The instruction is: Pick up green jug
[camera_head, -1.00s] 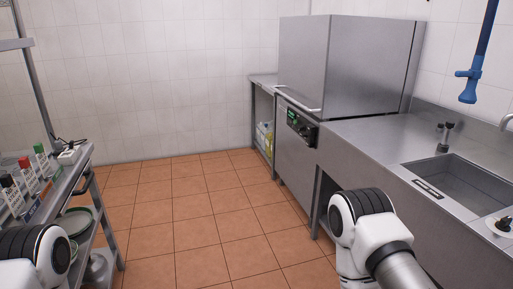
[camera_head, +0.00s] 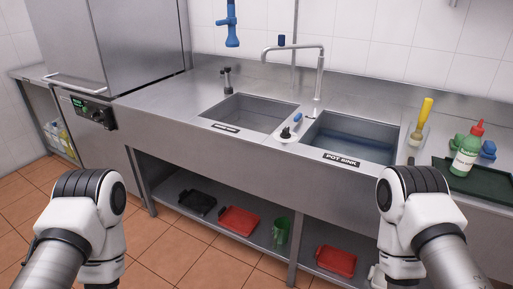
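A green jug (camera_head: 281,231) stands on the low steel shelf under the sink counter. It is between a red tray on its left and a shelf leg on its right. My two arms show at the lower left and lower right of the head view, well apart from the jug. Neither gripper is in the picture.
The lower shelf (camera_head: 228,233) also holds a black tray (camera_head: 198,203), a red tray (camera_head: 238,220) and another red tray (camera_head: 336,261). Above are two sinks (camera_head: 352,135), a tap (camera_head: 320,75) and a green bottle (camera_head: 467,150) on a dark tray (camera_head: 485,182). Tiled floor (camera_head: 165,250) is open in front.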

